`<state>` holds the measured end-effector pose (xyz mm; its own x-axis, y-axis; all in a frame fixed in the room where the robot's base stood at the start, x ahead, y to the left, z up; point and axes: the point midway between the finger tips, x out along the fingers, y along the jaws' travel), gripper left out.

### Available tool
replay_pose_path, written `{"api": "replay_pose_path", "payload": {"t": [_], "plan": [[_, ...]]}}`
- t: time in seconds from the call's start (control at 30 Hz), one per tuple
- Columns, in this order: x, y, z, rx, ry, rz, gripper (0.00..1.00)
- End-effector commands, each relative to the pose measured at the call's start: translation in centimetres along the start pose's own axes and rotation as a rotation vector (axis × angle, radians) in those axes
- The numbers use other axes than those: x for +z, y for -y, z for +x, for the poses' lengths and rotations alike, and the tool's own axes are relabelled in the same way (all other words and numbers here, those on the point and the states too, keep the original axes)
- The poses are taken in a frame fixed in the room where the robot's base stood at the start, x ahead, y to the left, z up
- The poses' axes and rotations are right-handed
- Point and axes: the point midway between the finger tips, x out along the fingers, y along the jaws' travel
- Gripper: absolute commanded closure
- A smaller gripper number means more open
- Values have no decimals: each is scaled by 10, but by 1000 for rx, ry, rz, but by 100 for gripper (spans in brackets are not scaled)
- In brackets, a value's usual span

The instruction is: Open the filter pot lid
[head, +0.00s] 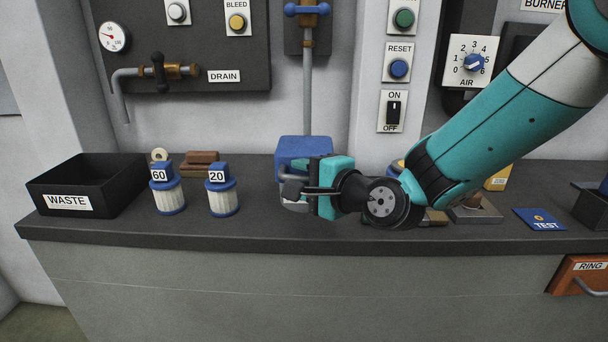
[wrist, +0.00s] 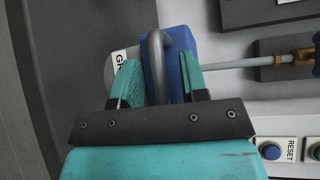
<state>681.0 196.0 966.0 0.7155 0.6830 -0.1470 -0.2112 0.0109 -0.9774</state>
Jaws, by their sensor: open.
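A grey bent bar handle (wrist: 157,62) stands out in front of the blue part. My gripper (head: 294,192) is in front of the pot and hides its lower part. In the wrist view my gripper (wrist: 159,82) is open, with one teal finger on each side of the handle. Contact with the handle cannot be told. The lid appears shut, but its edge is mostly hidden.
Two filter cartridges, marked 60 (head: 167,196) and 20 (head: 222,198), stand left of my gripper. A black WASTE bin (head: 88,184) is farther left. A blue TEST card (head: 540,219) lies at right. The counter's front edge (head: 250,242) is clear.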

Motion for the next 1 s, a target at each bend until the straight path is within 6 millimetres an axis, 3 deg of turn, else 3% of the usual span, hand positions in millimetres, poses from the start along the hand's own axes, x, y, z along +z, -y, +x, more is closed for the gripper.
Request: {"api": "replay_pose_path", "payload": {"t": [0.2, 0.37, 0.4, 0.73, 1.0], "plan": [[0, 0, 0, 0, 0, 0, 60], [0, 0, 0, 1, 0, 1, 97], [0, 0, 0, 1, 0, 1, 100], [0, 5, -1, 11, 0, 11, 100], [0, 30, -1, 81, -1, 81, 100]]}}
